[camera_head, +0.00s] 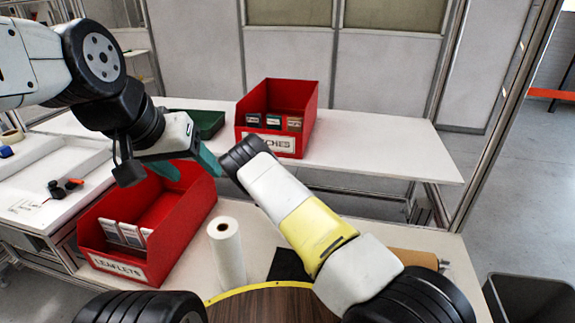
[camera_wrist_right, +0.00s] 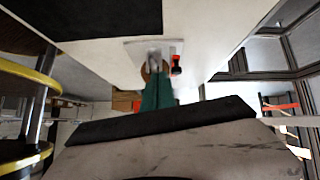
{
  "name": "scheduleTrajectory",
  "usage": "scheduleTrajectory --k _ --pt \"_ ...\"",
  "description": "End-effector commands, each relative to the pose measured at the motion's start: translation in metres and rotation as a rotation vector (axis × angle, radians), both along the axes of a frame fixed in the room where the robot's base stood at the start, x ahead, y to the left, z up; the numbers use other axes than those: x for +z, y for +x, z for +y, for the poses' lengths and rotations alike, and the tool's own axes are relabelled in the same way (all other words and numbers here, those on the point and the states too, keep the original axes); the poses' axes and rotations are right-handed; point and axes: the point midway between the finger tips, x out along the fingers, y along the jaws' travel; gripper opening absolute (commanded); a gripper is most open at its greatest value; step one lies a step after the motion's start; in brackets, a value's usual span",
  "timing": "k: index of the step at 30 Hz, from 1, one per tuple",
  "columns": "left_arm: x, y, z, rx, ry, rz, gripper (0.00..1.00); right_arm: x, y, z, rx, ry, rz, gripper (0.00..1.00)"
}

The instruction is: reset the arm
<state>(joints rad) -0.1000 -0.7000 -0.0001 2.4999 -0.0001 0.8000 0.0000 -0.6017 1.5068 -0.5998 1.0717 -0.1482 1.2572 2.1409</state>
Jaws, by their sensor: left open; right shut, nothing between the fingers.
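My left gripper (camera_head: 187,172) hangs in from the left in the head view, above the red leaflets bin (camera_head: 183,222). Its teal fingers are spread apart with nothing between them. My right arm comes in from the lower right and reaches up and left, its dark wrist end close beside the left gripper. In the right wrist view my right gripper (camera_wrist_right: 157,92) shows as teal fingers shut together and empty. I cannot make out its fingertips in the head view.
A second red bin (camera_head: 308,118) with small boxes stands on the back table (camera_head: 385,150), beside a green tray (camera_head: 210,122). A white roll (camera_head: 226,254) stands upright on the near table. A dark waste bin (camera_head: 530,301) is at the lower right.

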Motion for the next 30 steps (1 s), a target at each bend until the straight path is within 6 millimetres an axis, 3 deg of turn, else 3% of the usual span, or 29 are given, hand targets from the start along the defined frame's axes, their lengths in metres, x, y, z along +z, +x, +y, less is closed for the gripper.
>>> scheduleTrajectory --k 5,11,17,23,30 --pt "0.0 0.0 0.0 0.0 0.0 0.0 0.63 0.027 0.004 -0.004 0.005 0.073 0.024 0.0" --pt "0.0 0.0 0.0 0.0 0.0 0.0 0.63 0.102 0.004 -0.014 0.079 0.304 0.091 0.0" --pt "0.0 0.0 0.0 0.0 0.0 0.0 0.63 0.181 -0.011 -0.023 0.232 0.544 0.122 0.0" --pt "0.0 0.0 0.0 0.0 0.0 0.0 0.63 0.257 -0.041 -0.032 0.451 0.737 0.108 0.0" --pt "0.0 0.0 0.0 0.0 0.0 0.0 0.63 0.338 -0.093 -0.04 0.78 0.872 0.048 0.0"
